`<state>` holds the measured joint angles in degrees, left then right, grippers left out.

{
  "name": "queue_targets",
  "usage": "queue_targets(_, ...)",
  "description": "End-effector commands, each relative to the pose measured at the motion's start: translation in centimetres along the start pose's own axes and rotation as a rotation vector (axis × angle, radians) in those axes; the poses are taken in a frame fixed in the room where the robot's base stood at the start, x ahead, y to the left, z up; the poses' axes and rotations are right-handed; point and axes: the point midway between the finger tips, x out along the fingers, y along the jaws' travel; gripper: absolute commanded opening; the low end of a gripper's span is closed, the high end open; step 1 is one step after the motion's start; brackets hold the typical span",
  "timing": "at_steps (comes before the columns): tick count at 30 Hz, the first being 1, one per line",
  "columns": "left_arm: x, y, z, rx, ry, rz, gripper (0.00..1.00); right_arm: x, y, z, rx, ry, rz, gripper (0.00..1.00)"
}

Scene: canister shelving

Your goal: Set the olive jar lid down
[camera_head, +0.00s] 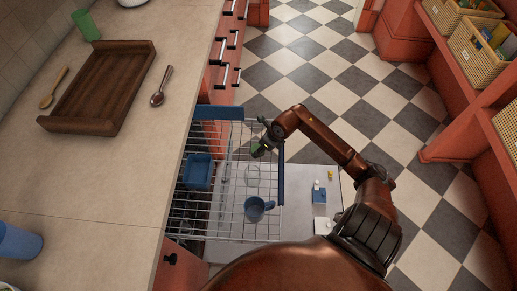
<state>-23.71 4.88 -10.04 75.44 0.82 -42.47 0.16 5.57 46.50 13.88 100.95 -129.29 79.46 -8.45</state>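No olive jar or jar lid can be clearly made out in the head view. My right arm comes in from the lower right and reaches over the wire rack (228,237). My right gripper (258,150) is over the rack's far part, near its right side. A small green patch shows at its fingers, too small to tell whether it is a held thing or part of the gripper. Whether the fingers are open or shut cannot be told. My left gripper is not in view.
The rack holds a blue mug (256,210), a blue container (198,171) and what looks like clear glass. The counter (100,180) at left bears a wooden tray (76,126), spoons, a green cup (86,25) and a blue cup (18,242). Shelves with baskets (478,55) stand right.

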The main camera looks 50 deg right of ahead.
Motion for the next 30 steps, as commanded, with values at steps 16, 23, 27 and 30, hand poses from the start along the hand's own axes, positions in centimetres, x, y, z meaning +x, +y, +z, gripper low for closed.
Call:
queue_targets(16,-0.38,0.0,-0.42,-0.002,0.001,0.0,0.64,0.3,0.01,-0.14,-0.001,-0.001,0.0,0.53)
queue_targets(23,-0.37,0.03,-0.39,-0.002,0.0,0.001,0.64,0.3,0.02,-0.14,0.0,-0.001,0.0,0.61)
queue_targets(27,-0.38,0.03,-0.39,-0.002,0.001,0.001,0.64,0.28,0.02,-0.12,0.0,-0.001,0.0,0.61)
queue_targets(30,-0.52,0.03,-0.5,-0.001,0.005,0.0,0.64,-0.07,0.01,-0.02,-0.001,-0.001,0.0,0.61)
